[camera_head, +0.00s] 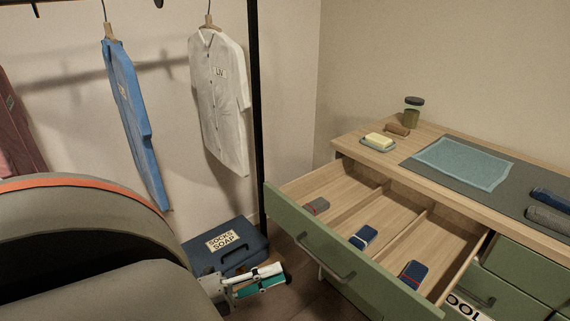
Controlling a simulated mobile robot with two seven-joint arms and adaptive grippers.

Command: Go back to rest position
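My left arm (75,235) comes in from the left and fills the lower left. My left gripper (284,273) is in front of the open drawer (292,223), low and to its left, and apart from its front. Its white and teal fingers lie close together in this view. I cannot tell whether they are open or shut, and I see nothing clearly held. My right gripper is not in view.
The open drawer juts from the dresser (435,180) and holds a few rolled items in compartments. A blue case (230,259) labelled "SOCKS SOAP" stands behind my gripper. Shirts, including a white one (218,100), hang from a rack. A soap dish (378,143) sits on top.

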